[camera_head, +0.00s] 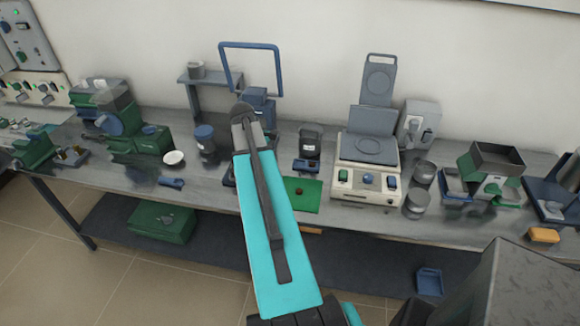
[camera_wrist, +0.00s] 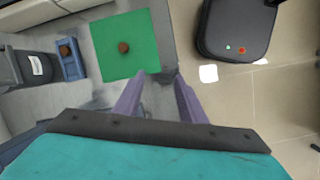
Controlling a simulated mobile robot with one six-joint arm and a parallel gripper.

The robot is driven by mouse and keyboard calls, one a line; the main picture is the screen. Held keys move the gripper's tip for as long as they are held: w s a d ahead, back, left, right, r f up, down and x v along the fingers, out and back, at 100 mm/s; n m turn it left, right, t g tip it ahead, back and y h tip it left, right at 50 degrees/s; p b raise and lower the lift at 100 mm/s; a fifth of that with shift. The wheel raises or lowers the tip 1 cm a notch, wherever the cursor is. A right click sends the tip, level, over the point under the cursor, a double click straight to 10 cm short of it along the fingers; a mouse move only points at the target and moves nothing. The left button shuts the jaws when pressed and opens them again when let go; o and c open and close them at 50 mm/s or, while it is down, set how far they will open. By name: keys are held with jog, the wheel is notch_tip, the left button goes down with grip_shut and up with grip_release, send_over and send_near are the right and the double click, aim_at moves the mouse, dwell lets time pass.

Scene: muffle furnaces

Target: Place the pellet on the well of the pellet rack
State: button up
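A small dark brown lump, which looks like a pellet (camera_wrist: 123,47), lies on a green mat (camera_wrist: 105,66) near the bench's front edge. The mat also shows in the head view (camera_head: 311,201). A small blue holder (camera_wrist: 72,69), possibly the pellet rack, stands beside the mat, with another brown lump (camera_wrist: 65,51) in it. The holder shows in the head view too (camera_head: 303,169). My gripper (camera_wrist: 159,80) is open, with nothing between its fingers, close to the mat's edge in the wrist view. In the head view my arm hides the fingers.
A dark jar (camera_head: 310,140) stands behind the blue holder. A white balance-like device (camera_head: 366,184) is right of the mat. A white dish (camera_head: 173,157), a blue-lidded jar (camera_head: 205,139) and a small blue block (camera_head: 171,183) are on the left. The bench edge lies just in front.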

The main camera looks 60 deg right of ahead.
jog(key=w+a+f+t, duration=0.1)
jog(key=w+a+f, duration=0.25)
jog(key=a, duration=0.35)
jog(key=w+a+f, duration=0.3)
jog(key=w+a, duration=0.1)
jog(key=a, duration=0.4)
jog(key=w+a+f+t, duration=0.1)
jog(key=w+a+f, duration=0.25)
jog(key=a, duration=0.35)
jog(key=a+f+b, duration=0.1)
jog(key=a+f, duration=0.3)
jog(key=a, duration=0.4)
jog(key=a+f, duration=0.4)
jog(key=a, duration=0.3)
jog(key=s+a+f+g+y+b, duration=0.1)
jog(key=s+a+f+b, duration=0.1)
jog(key=s+a+f, duration=0.3)
jog(key=s+a+f+b, duration=0.2)
jog(key=s+f, duration=0.2)
jog(key=f, duration=0.4)
jog(key=s+f+g+b, duration=0.3)
jog(key=s+f+b, duration=0.3)
jog(key=s+f, duration=0.9)
jog(key=shift+s+a+f+g, duration=0.15)
jog(key=shift+s+a+g, duration=0.25)
jog(key=shift+s, duration=0.35)
jog(key=shift+c, duration=0.7)
